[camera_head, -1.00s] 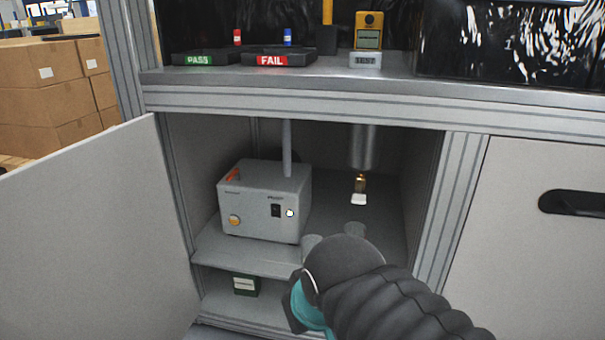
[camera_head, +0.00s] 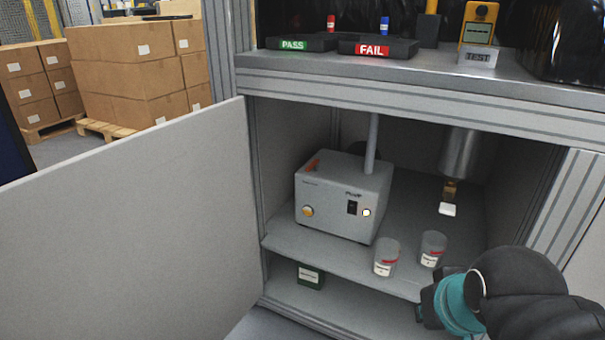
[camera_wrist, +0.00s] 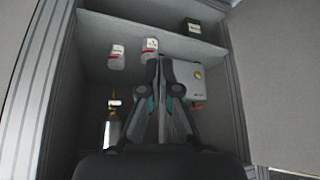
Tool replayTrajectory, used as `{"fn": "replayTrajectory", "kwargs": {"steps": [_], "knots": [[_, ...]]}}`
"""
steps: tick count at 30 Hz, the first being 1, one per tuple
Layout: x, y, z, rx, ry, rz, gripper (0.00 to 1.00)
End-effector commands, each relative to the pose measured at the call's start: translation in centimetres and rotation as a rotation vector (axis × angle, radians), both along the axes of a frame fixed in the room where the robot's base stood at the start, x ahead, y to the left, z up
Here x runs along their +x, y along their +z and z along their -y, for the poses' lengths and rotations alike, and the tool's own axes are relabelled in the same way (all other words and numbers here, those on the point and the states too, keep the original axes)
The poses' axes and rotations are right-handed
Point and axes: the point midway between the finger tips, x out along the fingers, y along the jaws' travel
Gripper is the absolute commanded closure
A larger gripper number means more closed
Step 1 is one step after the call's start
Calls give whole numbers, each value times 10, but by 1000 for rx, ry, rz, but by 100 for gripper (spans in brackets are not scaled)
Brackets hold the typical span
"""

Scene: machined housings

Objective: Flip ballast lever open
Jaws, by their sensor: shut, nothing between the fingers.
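A grey pump box (camera_head: 342,199) stands on the cabinet shelf, with a gold round fitting, a dark switch and a lit white button on its front. A small orange lever (camera_head: 313,165) lies on its top at the left rear. My gripper (camera_head: 428,304) is at the lower right of the head view, in front of the shelf and apart from the box. In the wrist view its fingers (camera_wrist: 163,62) are together and empty.
Two clear cups with labels, the left (camera_head: 386,258) and right (camera_head: 432,249), stand near the shelf's front edge. A metal cylinder (camera_head: 468,155) with a brass, white-tipped fitting (camera_head: 448,200) hangs at the right. An open door (camera_head: 130,225) bounds the left. A green box (camera_head: 310,277) sits below.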

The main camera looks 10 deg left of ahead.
Motion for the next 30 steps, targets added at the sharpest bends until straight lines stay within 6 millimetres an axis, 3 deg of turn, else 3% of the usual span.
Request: {"fn": "replayTrajectory", "kwargs": {"steps": [9, 17, 24, 30], "knots": [[148, 32, -73, -118, 409, 298, 100], [268, 42, -143, -326, 637, 579, 100], [359, 25, -204, -612, 733, 774, 100], [413, -10, -252, -914, 761, 864, 100]]}}
